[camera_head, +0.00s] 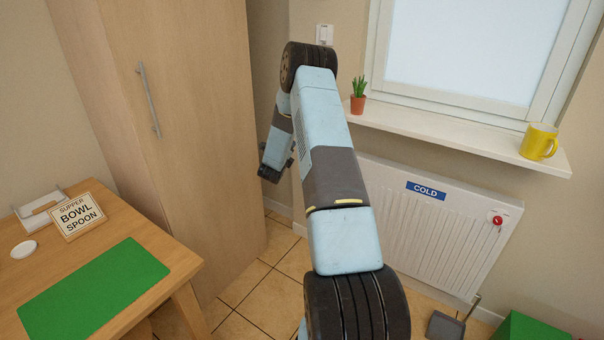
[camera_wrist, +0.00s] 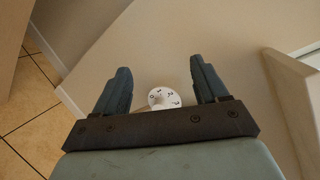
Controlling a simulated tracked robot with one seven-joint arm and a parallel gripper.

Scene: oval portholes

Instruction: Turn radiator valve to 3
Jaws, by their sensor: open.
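A round white dial (camera_wrist: 158,95) with dark marks around its face shows in the wrist view, between and beyond my fingers. It is partly hidden by my gripper's dark crossbar, and I cannot read its setting. My gripper (camera_wrist: 160,68) is open and empty, with one finger either side of the dial in the picture; I cannot tell the distance. In the head view my gripper (camera_head: 270,172) hangs left of my arm, beside the wardrobe. The white radiator (camera_head: 425,225) with a blue COLD sign (camera_head: 426,190) is under the window. A red knob (camera_head: 497,220) is at its right end.
A tall wooden cupboard (camera_head: 185,130) stands left of my arm. The sill (camera_head: 450,132) holds a potted plant (camera_head: 359,95) and a yellow mug (camera_head: 539,141). A table (camera_head: 150,240) with a green mat (camera_head: 95,290) is at lower left. A grey dustpan-like object (camera_head: 445,326) is below the radiator.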

